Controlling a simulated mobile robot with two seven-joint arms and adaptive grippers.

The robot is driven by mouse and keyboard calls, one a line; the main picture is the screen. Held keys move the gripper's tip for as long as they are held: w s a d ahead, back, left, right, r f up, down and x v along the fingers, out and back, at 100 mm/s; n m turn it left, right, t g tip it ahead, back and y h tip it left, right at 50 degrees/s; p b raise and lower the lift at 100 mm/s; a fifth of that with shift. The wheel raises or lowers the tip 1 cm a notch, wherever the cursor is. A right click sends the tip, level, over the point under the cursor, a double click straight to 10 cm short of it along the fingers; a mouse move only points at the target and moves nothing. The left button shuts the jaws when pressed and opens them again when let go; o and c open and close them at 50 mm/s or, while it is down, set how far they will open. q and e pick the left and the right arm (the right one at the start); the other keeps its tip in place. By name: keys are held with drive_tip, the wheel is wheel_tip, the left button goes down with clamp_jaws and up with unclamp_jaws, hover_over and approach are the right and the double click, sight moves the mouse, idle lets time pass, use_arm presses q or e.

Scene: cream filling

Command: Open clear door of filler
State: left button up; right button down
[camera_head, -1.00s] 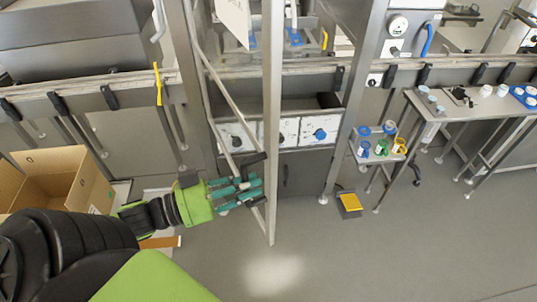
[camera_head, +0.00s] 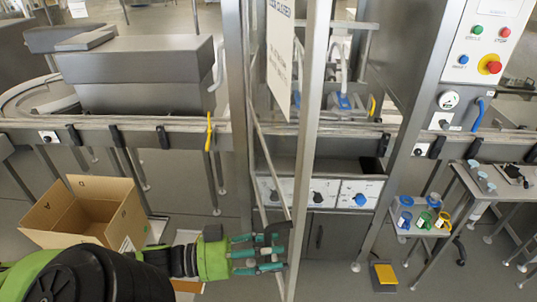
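The filler's clear door (camera_head: 304,120) is a tall metal frame with a see-through pane and a hanging white sign (camera_head: 280,50). It stands swung out from the filler, seen nearly edge-on, left of the open bay. My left gripper (camera_head: 284,252), with teal fingers and a green wrist, is at the lower part of the door frame, its fingertips at or very close to the outer upright. Fingers and frame overlap, so I cannot tell whether it grips or only touches the frame. My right gripper is not in view.
Behind the door is a panel with dark and blue knobs (camera_head: 360,199). A small stand with coloured cups (camera_head: 420,222) and a yellow pedal (camera_head: 384,275) are at right. Some floor right of the door is clear.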

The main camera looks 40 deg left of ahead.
use_arm(q)
drive_tip(key=shift+r, duration=0.1)
idle(0.3)
drive_tip(key=v, duration=1.2)
